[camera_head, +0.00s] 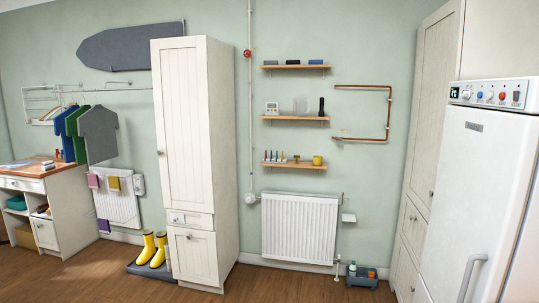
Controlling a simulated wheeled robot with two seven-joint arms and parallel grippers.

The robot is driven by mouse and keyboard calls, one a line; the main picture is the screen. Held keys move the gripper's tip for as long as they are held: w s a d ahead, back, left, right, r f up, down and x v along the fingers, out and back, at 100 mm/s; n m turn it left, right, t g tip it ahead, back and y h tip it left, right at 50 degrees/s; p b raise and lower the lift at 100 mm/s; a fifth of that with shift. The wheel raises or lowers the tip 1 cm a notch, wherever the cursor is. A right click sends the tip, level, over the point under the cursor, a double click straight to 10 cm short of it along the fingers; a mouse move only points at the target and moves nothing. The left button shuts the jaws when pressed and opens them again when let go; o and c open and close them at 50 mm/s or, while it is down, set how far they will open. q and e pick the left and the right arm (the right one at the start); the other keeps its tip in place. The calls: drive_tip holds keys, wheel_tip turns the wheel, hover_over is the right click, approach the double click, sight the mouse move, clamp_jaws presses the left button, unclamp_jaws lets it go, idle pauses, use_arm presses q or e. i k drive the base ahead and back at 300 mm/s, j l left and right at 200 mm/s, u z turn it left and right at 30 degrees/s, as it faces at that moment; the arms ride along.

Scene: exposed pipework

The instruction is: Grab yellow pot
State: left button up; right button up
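A small yellow pot (317,160) stands on the right end of the lowest wooden shelf (293,165) on the green wall. It looks upright, and nothing hides it from this side. Neither of my grippers is in the head view, so I cannot see whether they are open or shut.
Small items share that shelf, left of the pot. Two more shelves hang above. A white radiator (299,226) is below, with a blue-grey caddy (362,278) on the floor to its right. A tall cabinet (187,130) stands left, a white appliance (478,190) right. The wooden floor between is clear.

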sight(318, 160)
drive_tip(key=i+l, duration=0.1)
drive_tip(key=i, duration=1.3)
drive_tip(key=i+l+u, duration=0.1)
drive_tip(key=i, duration=0.6)
drive_tip(key=i+l, duration=0.2)
drive_tip(key=i, duration=0.5)
